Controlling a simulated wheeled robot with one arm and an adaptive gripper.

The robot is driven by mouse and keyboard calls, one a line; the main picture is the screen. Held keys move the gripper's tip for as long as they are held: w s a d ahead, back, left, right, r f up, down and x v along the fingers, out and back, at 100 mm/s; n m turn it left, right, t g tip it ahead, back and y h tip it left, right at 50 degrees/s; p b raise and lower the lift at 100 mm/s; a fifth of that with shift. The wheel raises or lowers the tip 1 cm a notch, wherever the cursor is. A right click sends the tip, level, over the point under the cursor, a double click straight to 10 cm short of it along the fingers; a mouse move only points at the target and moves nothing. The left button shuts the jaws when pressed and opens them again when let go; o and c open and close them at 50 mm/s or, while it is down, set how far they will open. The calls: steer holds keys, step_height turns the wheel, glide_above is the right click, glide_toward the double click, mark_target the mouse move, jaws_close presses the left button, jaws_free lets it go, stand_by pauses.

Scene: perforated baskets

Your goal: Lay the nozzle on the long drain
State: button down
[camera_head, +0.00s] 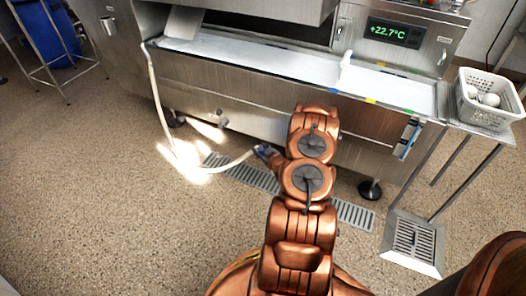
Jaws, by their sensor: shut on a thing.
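The long drain (356,215) is a narrow slotted grate in the floor, running diagonally below the machine. My arm hides its middle part. My gripper (267,153) is small in the view, beside my arm's copper joints, and appears over the drain's left half. It is shut on the nozzle (262,150), a small bluish piece at the end of a pale hose (158,97). The hose hangs from the machine's left end, bends near the floor and rises to the nozzle. The nozzle's height above the drain is hard to judge, and its tip is partly hidden.
A steel machine (250,104) with a white belt spans the back. A square floor drain (413,243) lies at right, under a side stand holding a perforated basket (487,112). A machine foot (370,190) stands near the long drain. The left floor is open.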

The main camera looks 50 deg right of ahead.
steer(key=shift+s+d+f, duration=0.2)
steer(key=shift+s+f, duration=0.15)
steer(key=shift+s, duration=0.05)
step_height(320, 180, down, 11)
steer(key=b, duration=0.5)
steer(key=shift+b, duration=0.3)
steer(key=shift+f, duration=0.1)
steer(key=c, duration=0.5)
jaws_free()
steer(key=shift+c, duration=0.2)
steer(key=v, duration=1.2)
